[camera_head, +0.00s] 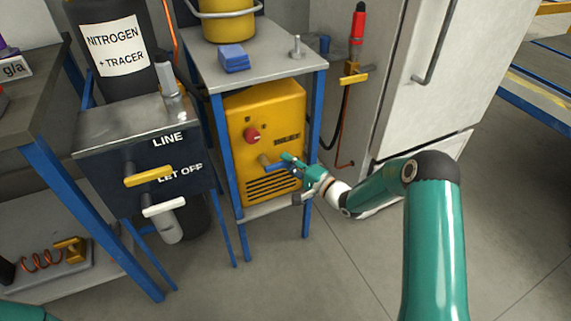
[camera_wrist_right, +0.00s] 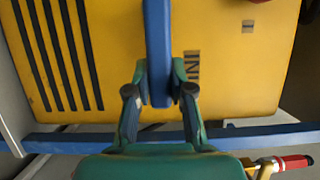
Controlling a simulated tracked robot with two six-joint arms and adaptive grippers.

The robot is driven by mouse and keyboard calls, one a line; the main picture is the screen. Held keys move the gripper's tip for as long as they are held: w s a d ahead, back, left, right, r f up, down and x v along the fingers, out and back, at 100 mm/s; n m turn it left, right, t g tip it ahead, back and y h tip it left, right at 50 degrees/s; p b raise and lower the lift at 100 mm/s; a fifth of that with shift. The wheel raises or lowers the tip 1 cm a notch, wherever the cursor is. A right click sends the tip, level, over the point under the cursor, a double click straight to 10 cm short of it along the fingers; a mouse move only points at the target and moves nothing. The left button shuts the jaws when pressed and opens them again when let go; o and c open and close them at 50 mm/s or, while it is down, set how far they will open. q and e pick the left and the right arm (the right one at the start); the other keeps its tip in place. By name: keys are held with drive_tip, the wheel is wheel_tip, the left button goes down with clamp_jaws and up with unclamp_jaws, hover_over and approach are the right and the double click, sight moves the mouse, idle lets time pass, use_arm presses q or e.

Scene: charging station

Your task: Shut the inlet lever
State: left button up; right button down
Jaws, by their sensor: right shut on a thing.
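The yellow machine (camera_head: 262,110) carries an INLET label and a brass valve stub (camera_head: 264,160) on its front. The blue inlet lever (camera_head: 274,168) extends from the stub toward the right, roughly level. My right gripper (camera_head: 290,164) is shut on its outer end. In the right wrist view the lever (camera_wrist_right: 158,45) comes down from the top between the two fingers of my right gripper (camera_wrist_right: 160,98), with the yellow panel behind it. The fingers partly hide the lever's end in the head view. My left gripper is out of view.
A red knob (camera_head: 251,135) sits above the lever. Blue stand legs (camera_head: 313,115) flank the machine. The dark LINE / LET OFF panel (camera_head: 110,165) with yellow and white levers is at left. A white cabinet (camera_head: 420,85) stands at right. The floor in front is clear.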

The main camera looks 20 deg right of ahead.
drive_tip(key=shift+d+f, duration=0.1)
drive_tip(key=shift+f, duration=0.1)
drive_tip(key=c, duration=1)
unclamp_jaws()
drive_tip(key=shift+f, duration=0.1)
drive_tip(key=v, duration=1.2)
drive_tip(key=shift+w, duration=0.1)
